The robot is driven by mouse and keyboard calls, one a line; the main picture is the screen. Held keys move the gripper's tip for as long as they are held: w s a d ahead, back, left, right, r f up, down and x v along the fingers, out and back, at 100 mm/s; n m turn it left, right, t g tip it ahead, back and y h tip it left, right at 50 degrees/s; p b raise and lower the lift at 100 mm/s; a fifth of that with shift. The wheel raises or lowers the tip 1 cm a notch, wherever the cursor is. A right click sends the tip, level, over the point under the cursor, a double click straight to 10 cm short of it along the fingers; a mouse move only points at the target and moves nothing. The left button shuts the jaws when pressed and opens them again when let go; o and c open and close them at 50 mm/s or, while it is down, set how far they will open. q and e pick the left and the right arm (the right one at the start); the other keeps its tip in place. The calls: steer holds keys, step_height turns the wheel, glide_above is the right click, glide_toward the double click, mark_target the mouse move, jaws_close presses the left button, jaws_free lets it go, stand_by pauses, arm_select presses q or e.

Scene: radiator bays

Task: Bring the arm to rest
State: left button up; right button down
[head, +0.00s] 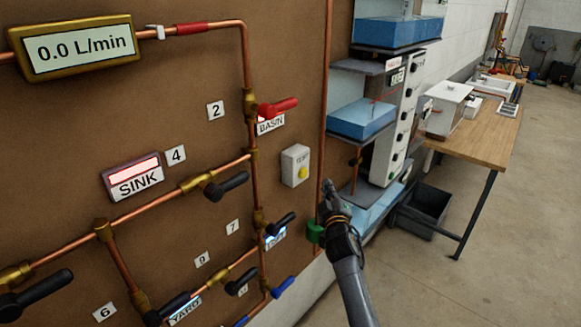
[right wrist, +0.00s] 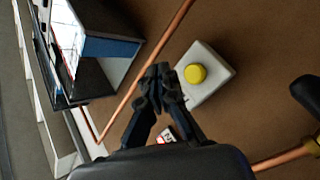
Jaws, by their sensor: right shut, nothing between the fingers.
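My right gripper (head: 328,187) is in front of the right edge of the brown pipe board (head: 200,70), close to the vertical copper pipe at that edge. In the right wrist view the gripper (right wrist: 158,75) is shut and empty. A white box with a yellow button (right wrist: 195,73) lies just beside the fingertips in that view. In the head view this white test box (head: 296,165) is to the left of the gripper, apart from it. My left gripper is not in view.
The board carries copper pipes, a red-handled valve (head: 277,107), several black-handled valves and a display reading 0.0 L/min (head: 80,47). A rack with blue water tanks (head: 360,120) stands right of the board. A wooden workbench (head: 490,135) and open floor (head: 520,240) lie farther right.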

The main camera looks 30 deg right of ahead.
steer(key=s+a+f+g+y+b, duration=0.1)
steer(key=s+a+f+g+y, duration=0.15)
steer(key=f, duration=0.85)
steer(key=s+a+f+g+y+b, duration=0.15)
steer(key=a+f, duration=0.25)
steer(key=f, duration=0.7)
steer(key=s+a+f+g+y, duration=0.1)
steer(key=s+a+f+g, duration=0.15)
steer(key=s+f, duration=0.6)
steer(key=s+a+f+g+y, duration=0.1)
steer(key=s+a+f, duration=0.35)
steer(key=f, duration=0.75)
steer(key=s+a+f+m+g+y+b, duration=0.1)
steer(key=s+a+f+g, duration=0.1)
steer(key=s+f, duration=0.7)
steer(key=s+a+f+m+g+b, duration=0.1)
steer(key=s+a+f+g, duration=0.15)
steer(key=s+f, duration=0.65)
steer(key=s+f+g, duration=0.1)
steer(key=s+g, duration=0.1)
steer(key=s, duration=1)
steer(key=s+a+f+g+b, duration=0.1)
steer(key=s+f+g, duration=0.1)
steer(key=s, duration=1)
steer(key=shift+a+f+m, duration=0.15)
steer(key=shift+f+m, duration=0.15)
steer(key=shift+m, duration=0.1)
